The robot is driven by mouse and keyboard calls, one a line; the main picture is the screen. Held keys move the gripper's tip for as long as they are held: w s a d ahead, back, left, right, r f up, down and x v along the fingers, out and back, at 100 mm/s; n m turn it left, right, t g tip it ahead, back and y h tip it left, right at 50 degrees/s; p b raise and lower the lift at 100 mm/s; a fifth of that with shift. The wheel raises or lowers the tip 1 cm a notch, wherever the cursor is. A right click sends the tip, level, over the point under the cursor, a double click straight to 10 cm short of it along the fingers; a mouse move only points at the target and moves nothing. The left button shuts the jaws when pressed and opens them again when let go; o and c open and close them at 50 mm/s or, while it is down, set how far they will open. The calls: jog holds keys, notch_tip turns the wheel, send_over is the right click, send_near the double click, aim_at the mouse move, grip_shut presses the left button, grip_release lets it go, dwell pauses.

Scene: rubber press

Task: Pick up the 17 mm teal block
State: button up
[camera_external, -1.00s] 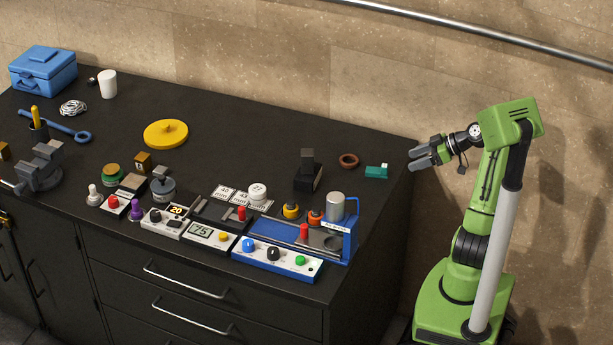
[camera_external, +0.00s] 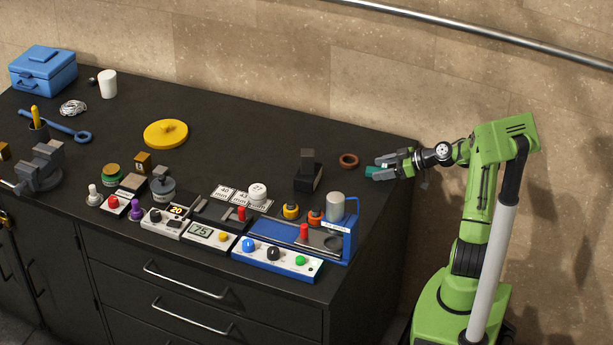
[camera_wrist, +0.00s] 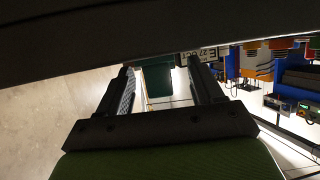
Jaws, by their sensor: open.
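The teal block (camera_external: 369,172) lies near the right back edge of the black bench, partly hidden behind my gripper in the external view. My gripper (camera_external: 380,168) is open and low over the bench, with its fingers reaching left around the block's place. In the wrist view the dark teal block (camera_wrist: 158,80) shows between the two fingertips of my gripper (camera_wrist: 160,82), nearer the far ends. I cannot tell whether either finger touches it.
A brown ring (camera_external: 349,160) lies just left of the block. A black stand (camera_external: 308,178) is further left. The blue press (camera_external: 345,243) stands at the front right of the bench (camera_external: 240,145). The wall is close behind.

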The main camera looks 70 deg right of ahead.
jog(key=shift+w+f, duration=0.1)
jog(key=shift+w, duration=0.15)
jog(key=shift+s, duration=0.1)
jog(key=shift+c, duration=0.3)
